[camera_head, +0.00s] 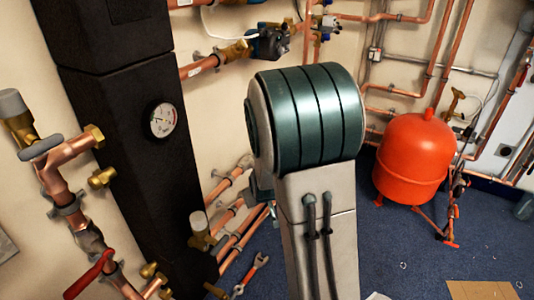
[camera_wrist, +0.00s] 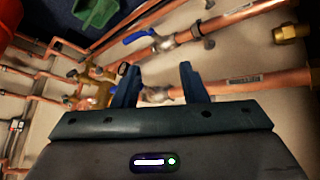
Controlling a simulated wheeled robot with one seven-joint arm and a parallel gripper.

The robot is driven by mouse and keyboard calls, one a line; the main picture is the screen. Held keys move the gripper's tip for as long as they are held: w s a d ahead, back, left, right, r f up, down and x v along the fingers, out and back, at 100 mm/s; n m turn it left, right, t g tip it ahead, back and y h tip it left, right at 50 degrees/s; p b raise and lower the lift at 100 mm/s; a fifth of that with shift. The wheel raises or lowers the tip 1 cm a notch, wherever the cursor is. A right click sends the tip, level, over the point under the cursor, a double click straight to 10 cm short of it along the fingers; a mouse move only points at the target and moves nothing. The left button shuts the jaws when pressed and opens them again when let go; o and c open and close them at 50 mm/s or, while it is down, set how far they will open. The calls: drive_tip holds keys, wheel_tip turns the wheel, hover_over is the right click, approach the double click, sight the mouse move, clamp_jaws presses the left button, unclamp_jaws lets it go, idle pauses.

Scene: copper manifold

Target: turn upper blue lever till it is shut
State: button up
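In the wrist view a blue lever (camera_wrist: 140,36) sits on a silver valve body (camera_wrist: 162,43) in a copper pipe, just beyond my fingertips. The lever lies roughly along its pipe. My gripper (camera_wrist: 159,72) is open, its two dark fingers spread with nothing held between them. A second copper pipe with a valve fitting (camera_wrist: 157,95) passes behind the fingers. My left finger partly covers that fitting, so I cannot tell its lever's position. I cannot tell from this tilted view which valve is the upper one. The head view shows neither the gripper nor a clear blue lever; my arm blocks the middle.
In the head view a black column with a gauge (camera_head: 162,120) stands left of my arm. Copper pipes with a red lever (camera_head: 91,275) are at far left. A red tank (camera_head: 413,158) stands at right. A wrench (camera_head: 251,275) lies low near the pipes.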

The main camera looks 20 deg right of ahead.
drive_tip(key=w+d+f+n+t+h+p, duration=0.1)
drive_tip(key=w+d+f+n+t+p, duration=0.1)
drive_tip(key=w+d+f+n+t, duration=0.35)
drive_tip(key=w+d+f+n+t+p, duration=0.2)
drive_tip(key=w+d+n+t, duration=0.1)
drive_tip(key=d+n+t, duration=0.5)
drive_tip(key=shift+n+g, duration=0.35)
drive_tip(key=shift+g, duration=0.2)
drive_tip(key=w, duration=0.4)
drive_tip(key=w+r+b, duration=0.1)
drive_tip(key=w, duration=0.4)
drive_tip(key=w+r+b, duration=0.1)
drive_tip(key=w, duration=0.3)
drive_tip(key=shift+w+a, duration=0.1)
drive_tip(key=shift+w, duration=0.25)
clamp_jaws()
drive_tip(key=shift+a, duration=0.1)
